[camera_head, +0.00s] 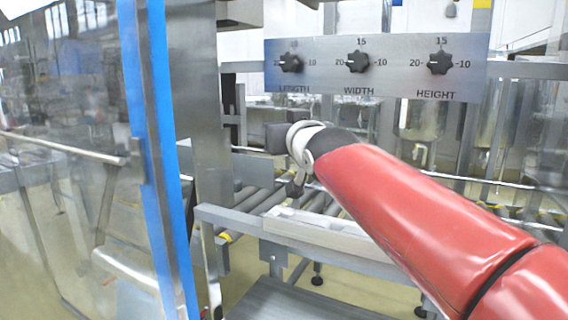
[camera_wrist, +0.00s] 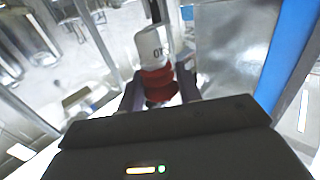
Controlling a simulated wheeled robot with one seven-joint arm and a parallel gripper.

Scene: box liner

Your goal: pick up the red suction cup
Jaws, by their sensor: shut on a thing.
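The red suction cup (camera_wrist: 157,84) shows in the wrist view between the two fingers of my gripper (camera_wrist: 160,95). It has red ribbed bellows and a white top part (camera_wrist: 149,44) with dark marking on it. My gripper is shut on it, with a dark finger on each side. In the head view, my red arm reaches in from the lower right, and the dark and white wrist end (camera_head: 290,137) is in front of the rollers. The fingers and the suction cup cannot be made out clearly in the head view.
A metal panel (camera_head: 400,80) with LENGTH, WIDTH and HEIGHT knobs hangs above the arm. A blue-edged clear door (camera_head: 165,180) stands at the left, beside a metal post (camera_head: 212,150). Conveyor rollers (camera_head: 265,200) and a light rail (camera_head: 330,232) lie below the wrist.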

